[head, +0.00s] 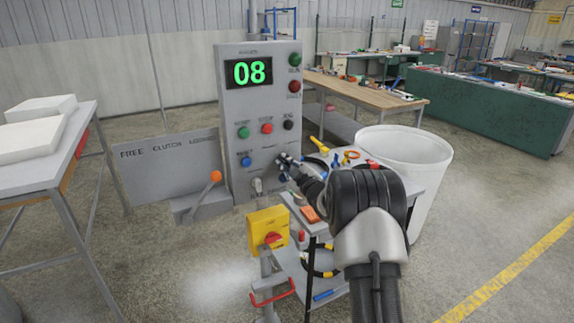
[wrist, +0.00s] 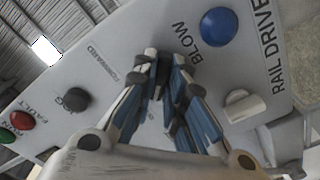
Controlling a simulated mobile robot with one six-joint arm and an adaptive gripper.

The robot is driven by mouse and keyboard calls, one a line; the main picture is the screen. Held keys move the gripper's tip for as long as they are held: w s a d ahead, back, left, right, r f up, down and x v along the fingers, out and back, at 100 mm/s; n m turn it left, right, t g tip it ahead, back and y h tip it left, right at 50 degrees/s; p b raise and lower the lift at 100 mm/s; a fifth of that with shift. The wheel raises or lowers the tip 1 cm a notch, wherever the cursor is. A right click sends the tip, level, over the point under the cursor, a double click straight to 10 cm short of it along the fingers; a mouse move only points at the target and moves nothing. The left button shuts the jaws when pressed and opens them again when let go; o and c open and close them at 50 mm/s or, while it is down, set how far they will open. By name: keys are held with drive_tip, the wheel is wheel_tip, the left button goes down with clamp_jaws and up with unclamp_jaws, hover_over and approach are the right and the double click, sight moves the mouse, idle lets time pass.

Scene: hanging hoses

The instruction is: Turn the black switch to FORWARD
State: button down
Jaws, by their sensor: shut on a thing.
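The grey control panel (head: 229,125) stands upright with a green 08 display. My gripper (head: 284,166) is at the panel's lower right, below the black JOG button (head: 288,125). In the wrist view my gripper's fingers (wrist: 166,65) close together against the panel face, near the FORWARD lettering (wrist: 125,70). The fingers are shut on the black switch, which they hide almost wholly. Its pointer direction cannot be told.
A blue BLOW button (wrist: 220,27) and a pale RAIL DRIVE knob (wrist: 240,106) are near the fingers. An orange-knobbed lever (head: 215,176) and a yellow box with a red knob (head: 268,230) stand in front. A white bin (head: 425,165) is at the right.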

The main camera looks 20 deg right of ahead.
drive_tip(key=shift+m, duration=0.3)
drive_tip(key=m+p, duration=0.1)
drive_tip(key=m, duration=0.2)
drive_tip(key=shift+m, duration=0.3)
drive_tip(key=m+p, duration=0.1)
drive_tip(key=m, duration=0.3)
drive_tip(key=shift+m, duration=0.3)
drive_tip(key=c, duration=1.6)
unclamp_jaws()
drive_tip(key=shift+c, duration=0.2)
drive_tip(key=shift+s, duration=0.1)
